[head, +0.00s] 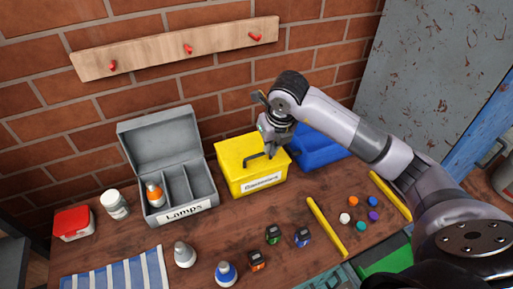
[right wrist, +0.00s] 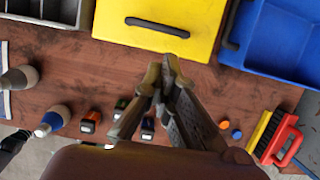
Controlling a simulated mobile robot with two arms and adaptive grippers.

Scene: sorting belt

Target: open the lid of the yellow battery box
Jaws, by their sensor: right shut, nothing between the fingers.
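The yellow battery box (head: 225,178) stands on the workbench against the brick wall, with a white label on its front. Its lid (head: 233,150) is down, and a black bar handle (head: 254,156) lies across it. The handle also shows in the right wrist view (right wrist: 157,27). My right gripper (head: 272,153) is over the right part of the box, near the handle. In the right wrist view its fingers (right wrist: 169,75) are together and empty, with the tips just below the handle in the picture and apart from it there. My left gripper is not in view.
A grey box (head: 160,135) labelled Lamps stands open at left; a blue box (head: 318,152) stands at right, close beside the yellow one. Bulbs (head: 185,255), small batteries (head: 273,235) and a yellow strip (head: 326,228) lie in front. A wooden peg rail (head: 150,50) hangs above.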

